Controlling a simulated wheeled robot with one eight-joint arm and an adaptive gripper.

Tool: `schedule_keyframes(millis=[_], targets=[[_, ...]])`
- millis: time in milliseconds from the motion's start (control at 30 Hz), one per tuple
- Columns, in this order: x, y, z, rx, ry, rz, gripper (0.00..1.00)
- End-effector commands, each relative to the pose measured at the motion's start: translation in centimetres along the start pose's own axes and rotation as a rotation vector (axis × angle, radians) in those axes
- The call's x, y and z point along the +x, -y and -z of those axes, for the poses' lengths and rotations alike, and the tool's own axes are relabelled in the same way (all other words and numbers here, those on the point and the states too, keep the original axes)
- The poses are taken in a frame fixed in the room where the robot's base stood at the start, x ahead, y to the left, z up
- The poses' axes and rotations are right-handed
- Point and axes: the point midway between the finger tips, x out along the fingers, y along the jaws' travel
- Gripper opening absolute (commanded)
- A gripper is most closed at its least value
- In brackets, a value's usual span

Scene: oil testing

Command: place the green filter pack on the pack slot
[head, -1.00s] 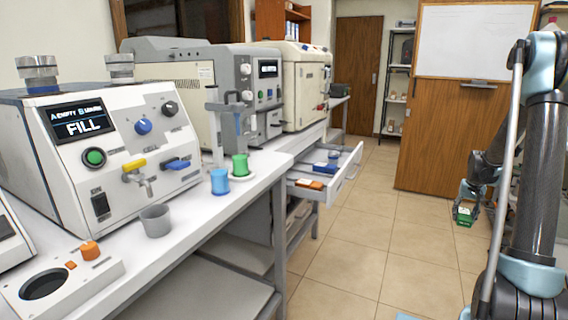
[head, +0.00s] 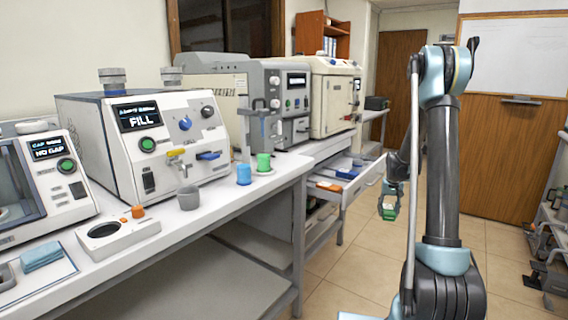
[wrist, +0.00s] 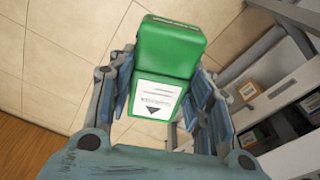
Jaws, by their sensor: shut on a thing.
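The green filter pack (wrist: 170,48) is a green block with a white printed label. It also shows small in the head view (head: 389,214), low beside my arm. My gripper (wrist: 163,88) is shut on the pack, with fingers on its left and right sides. In the head view my gripper (head: 388,203) hangs in front of the drawer area, above the floor. The pack is off the floor and clear of the bench. I cannot tell which part of the scene is the pack slot.
The long white bench (head: 222,205) carries the FILL machine (head: 150,140), a NO CAP machine (head: 45,185), a grey cup (head: 188,198), a blue cup (head: 244,174) and a green cup (head: 264,161). An open drawer (head: 340,188) juts out near my gripper.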

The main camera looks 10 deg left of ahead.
Motion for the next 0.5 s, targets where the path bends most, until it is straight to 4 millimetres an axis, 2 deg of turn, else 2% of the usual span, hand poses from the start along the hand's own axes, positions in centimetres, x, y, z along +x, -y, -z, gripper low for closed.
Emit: schedule_keyframes(millis=[367, 500], targets=[[-0.02, 0.13, -0.03, -0.002, 0.0, 0.0, 0.18], [-0.86, 0.5, -0.53, -0.022, 0.0, 0.003, 0.18]])
